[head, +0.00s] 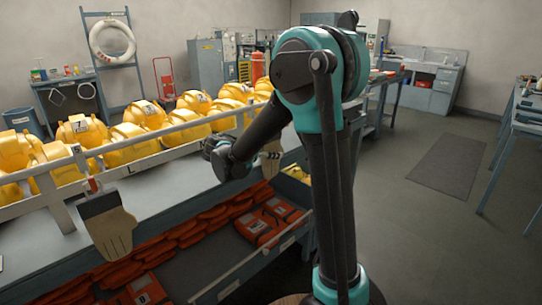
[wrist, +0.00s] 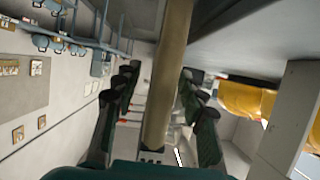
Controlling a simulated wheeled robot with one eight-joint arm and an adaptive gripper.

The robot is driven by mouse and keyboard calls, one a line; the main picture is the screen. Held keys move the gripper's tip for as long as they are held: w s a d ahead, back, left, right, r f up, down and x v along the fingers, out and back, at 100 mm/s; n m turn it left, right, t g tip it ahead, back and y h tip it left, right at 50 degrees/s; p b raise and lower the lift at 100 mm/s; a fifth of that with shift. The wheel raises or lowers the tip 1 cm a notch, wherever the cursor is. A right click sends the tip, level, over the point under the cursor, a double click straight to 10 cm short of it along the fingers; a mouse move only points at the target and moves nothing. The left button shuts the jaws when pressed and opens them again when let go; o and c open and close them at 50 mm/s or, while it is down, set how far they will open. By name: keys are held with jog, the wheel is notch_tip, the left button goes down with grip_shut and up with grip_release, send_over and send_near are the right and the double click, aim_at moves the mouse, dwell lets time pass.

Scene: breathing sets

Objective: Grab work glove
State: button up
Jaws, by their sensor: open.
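One work glove (head: 108,225), tan with a dark cuff, hangs fingers down at the front edge of the counter on the left in the head view. A second tan glove (head: 270,163) hangs farther along the counter edge, partly behind my arm. In the wrist view my gripper (wrist: 157,78) is open. A long tan thing (wrist: 168,75), apparently a glove seen edge-on, stands between its fingers, with gaps visible on both sides. In the head view the fingertips are hidden by my arm.
The counter (head: 165,195) carries a rail (head: 165,131) with several yellow breathing sets (head: 133,145) behind it. Orange packs (head: 255,226) lie on the lower shelf. Open floor with a dark mat (head: 447,165) is at the right, beside another bench (head: 520,115).

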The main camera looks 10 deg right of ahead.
jog(key=shift+w+d+f, duration=0.1)
jog(key=shift+w+d, duration=0.05)
grip_shut()
dwell(0.4)
